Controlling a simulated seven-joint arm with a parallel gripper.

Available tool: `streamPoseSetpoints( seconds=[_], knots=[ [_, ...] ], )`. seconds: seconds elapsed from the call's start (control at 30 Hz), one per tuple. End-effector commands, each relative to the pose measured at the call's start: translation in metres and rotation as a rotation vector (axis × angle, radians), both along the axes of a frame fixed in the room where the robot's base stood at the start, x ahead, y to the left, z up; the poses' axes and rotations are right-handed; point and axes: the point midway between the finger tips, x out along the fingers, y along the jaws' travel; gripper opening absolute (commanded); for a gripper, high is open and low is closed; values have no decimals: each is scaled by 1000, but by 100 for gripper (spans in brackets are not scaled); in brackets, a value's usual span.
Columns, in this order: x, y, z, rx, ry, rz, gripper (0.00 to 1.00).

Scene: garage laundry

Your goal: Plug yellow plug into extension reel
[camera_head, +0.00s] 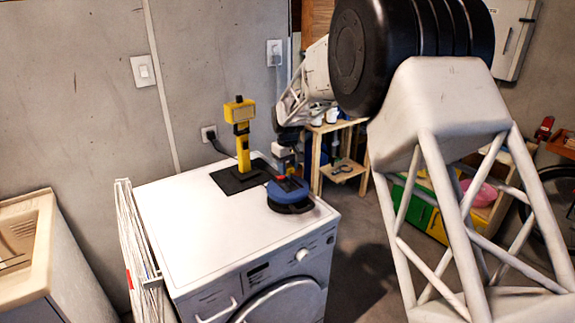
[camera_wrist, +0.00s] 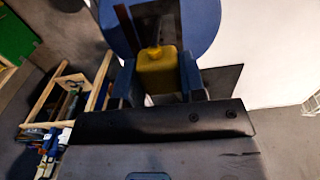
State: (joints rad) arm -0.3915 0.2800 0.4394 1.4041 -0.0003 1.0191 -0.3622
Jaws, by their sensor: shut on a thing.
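The extension reel is a round blue disc on a black base (camera_head: 290,198), lying on the right front part of the white washing machine top. In the wrist view its blue face (camera_wrist: 205,25) fills the top middle. My gripper (camera_head: 287,165) is just above and behind the reel, pointing down. In the wrist view my gripper (camera_wrist: 158,80) is shut on the yellow plug (camera_wrist: 158,72), which sits between the two blue-grey fingers. The plug's far end is at the reel's face. I cannot tell whether it touches or enters a socket. In the head view the plug is not clear.
A yellow upright device (camera_head: 242,135) stands on a black mat (camera_head: 232,180) behind the reel, on the washing machine (camera_head: 180,220). A wall socket with a black plug (camera_head: 209,134) is behind it. A wooden shelf (camera_head: 340,155) stands to the right. The machine's front left top is clear.

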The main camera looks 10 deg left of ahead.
Motion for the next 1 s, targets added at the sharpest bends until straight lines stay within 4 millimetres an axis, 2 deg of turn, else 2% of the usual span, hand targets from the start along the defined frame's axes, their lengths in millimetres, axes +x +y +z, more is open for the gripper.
streamPoseSetpoints(
  seconds=[0.53,1.0],
  knots=[
    [0,0,-35,1,-1,0,17],
    [0,0,-43,1,-1,0,17]
  ],
)
